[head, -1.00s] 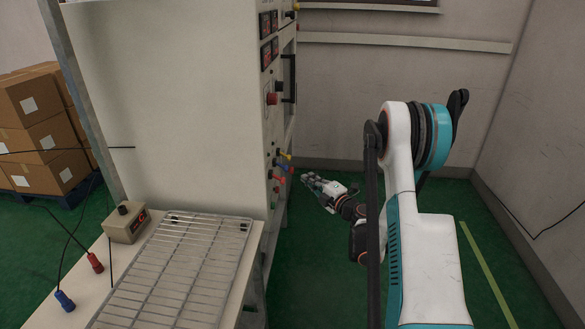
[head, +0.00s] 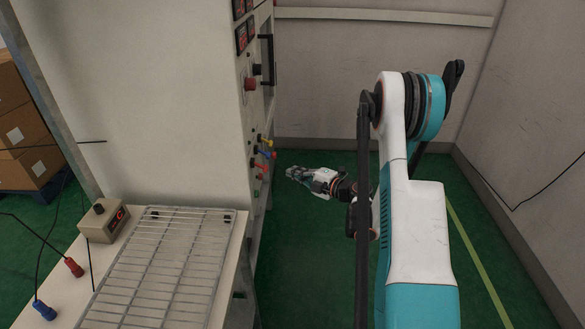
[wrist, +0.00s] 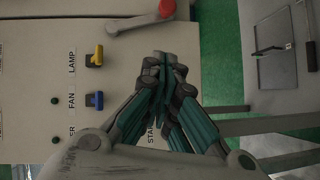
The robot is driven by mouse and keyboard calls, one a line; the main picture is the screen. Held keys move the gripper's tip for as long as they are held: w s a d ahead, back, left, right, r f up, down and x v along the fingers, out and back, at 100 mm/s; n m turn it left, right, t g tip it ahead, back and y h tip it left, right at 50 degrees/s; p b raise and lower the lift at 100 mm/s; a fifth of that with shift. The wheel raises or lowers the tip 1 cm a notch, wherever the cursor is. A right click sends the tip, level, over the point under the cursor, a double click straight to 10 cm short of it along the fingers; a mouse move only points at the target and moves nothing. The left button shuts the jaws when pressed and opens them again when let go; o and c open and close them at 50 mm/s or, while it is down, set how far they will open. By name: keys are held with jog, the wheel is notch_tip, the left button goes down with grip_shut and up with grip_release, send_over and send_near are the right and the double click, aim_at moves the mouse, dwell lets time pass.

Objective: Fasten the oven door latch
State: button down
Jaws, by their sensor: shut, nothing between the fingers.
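The oven is the tall pale cabinet (head: 160,100), its control front seen edge-on in the head view. In the wrist view, a grey lever with a red end (wrist: 135,21) lies across the panel's top edge; it may be the latch, but I cannot tell if it is fastened. My gripper (wrist: 162,62) is shut and empty, its fingertips in front of the panel just below the red end in the picture. I cannot tell if they touch anything. In the head view my gripper (head: 293,173) is right of the oven front.
A yellow switch (wrist: 96,57) labelled LAMP and a blue switch (wrist: 95,100) labelled FAN sit left of my fingers. A bench with a wire rack (head: 165,265) and a small control box (head: 104,220) stands at the front left. Green floor (head: 310,270) is clear right of the bench.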

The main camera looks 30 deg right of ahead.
jog(key=w+a+f+b, duration=0.1)
jog(key=w+f+b, duration=0.1)
jog(key=w, duration=0.9)
jog(key=shift+w+b, duration=0.15)
jog(key=shift+b, duration=0.5)
jog(key=shift+w, duration=0.1)
